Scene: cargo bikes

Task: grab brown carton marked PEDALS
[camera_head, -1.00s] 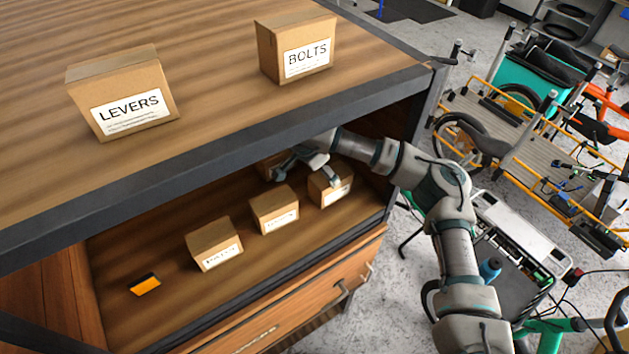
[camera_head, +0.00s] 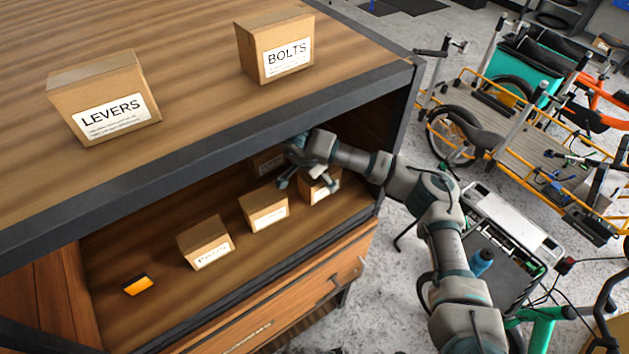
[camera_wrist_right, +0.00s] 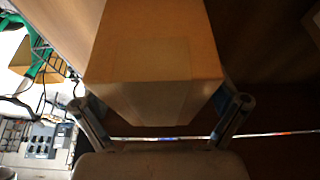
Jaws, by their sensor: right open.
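Several small brown cartons stand on the shelf inside the cabinet: a left one (camera_head: 205,245), a middle one (camera_head: 264,211), a right one (camera_head: 321,190) and one behind (camera_head: 266,163). Their labels are too small to read, so I cannot tell which says PEDALS. My right gripper (camera_head: 309,184) reaches into the shelf and is open over the right carton, partly hiding it. In the right wrist view a plain brown carton (camera_wrist_right: 155,60) lies between the open fingers (camera_wrist_right: 163,103); its label is not visible there. My left gripper is not in view.
Cartons marked LEVERS (camera_head: 105,98) and BOLTS (camera_head: 276,47) stand on the cabinet top (camera_head: 190,75), whose dark edge overhangs the shelf. A small orange and black item (camera_head: 138,284) lies at the shelf's left. Cargo bikes (camera_head: 510,120) stand to the right.

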